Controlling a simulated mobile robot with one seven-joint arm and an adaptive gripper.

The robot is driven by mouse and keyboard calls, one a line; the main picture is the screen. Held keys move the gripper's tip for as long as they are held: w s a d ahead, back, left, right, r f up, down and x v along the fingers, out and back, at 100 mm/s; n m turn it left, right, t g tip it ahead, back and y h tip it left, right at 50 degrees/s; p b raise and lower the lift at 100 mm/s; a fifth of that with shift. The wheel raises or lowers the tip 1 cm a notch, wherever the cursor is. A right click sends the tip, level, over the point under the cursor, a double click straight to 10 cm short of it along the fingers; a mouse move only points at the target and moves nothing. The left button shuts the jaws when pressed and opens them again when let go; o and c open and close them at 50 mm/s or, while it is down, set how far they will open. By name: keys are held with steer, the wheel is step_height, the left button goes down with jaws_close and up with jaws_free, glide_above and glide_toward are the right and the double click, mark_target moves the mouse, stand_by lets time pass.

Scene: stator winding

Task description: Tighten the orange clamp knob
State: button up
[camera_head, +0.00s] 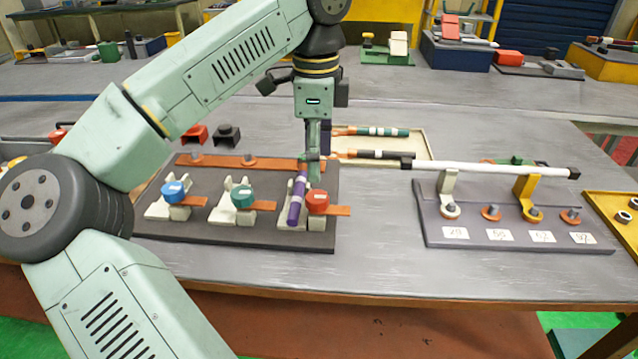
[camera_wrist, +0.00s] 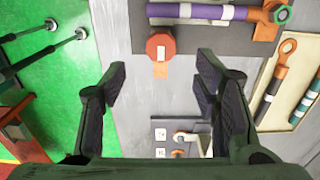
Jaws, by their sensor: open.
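The orange clamp knob (camera_head: 317,202) sits at the right station of the dark board, on a pale clamp block. In the wrist view the orange knob (camera_wrist: 160,46) is a faceted cap with a small white mark on top, and an orange strip shows beside it. My gripper (camera_wrist: 161,80) is open and empty, with one finger to each side of the knob's column in the picture. The knob shows beyond the fingertips, and I see no contact. In the head view a purple banded bar (camera_head: 297,200) lies just left of the knob. The fingers are hard to make out there.
A blue knob (camera_head: 174,190) and a green knob (camera_head: 242,195) stand on the same board (camera_head: 190,229) to the left. A rack (camera_head: 510,236) with a long white-and-black tool stands to the right. A cream tray (camera_head: 420,141) lies behind. Bare table lies in front.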

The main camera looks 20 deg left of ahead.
mark_target(317, 196)
step_height(317, 196, down, 8)
steer(key=shift+w+r+p, duration=0.1)
steer(key=shift+p, duration=0.7)
steer(key=shift+c, duration=0.2)
steer(key=c, duration=1.1)
